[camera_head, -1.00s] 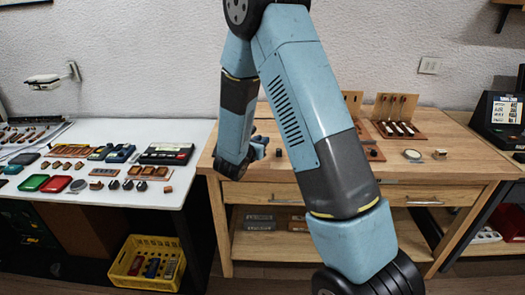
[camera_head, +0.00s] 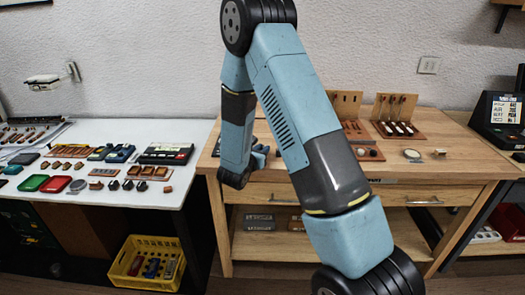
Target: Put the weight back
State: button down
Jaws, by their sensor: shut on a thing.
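My gripper (camera_head: 262,155) is at the left end of the wooden workbench (camera_head: 460,165), low near the bench top and partly hidden by my own forearm. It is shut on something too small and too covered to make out. I cannot identify the weight for certain in this view. A round pale dish with a dark rim (camera_head: 412,155) lies on the right part of the bench. A small brownish piece (camera_head: 439,153) sits just right of the dish, well apart from my gripper.
Upright wooden boards with parts (camera_head: 394,106) stand at the bench back. A white table (camera_head: 100,215) with coloured cases and small blocks is at left. A yellow crate (camera_head: 130,282) stands on the floor. A dark device (camera_head: 500,115) is far right. The bench's right front is clear.

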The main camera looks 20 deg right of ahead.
jog(key=shift+f, duration=0.3)
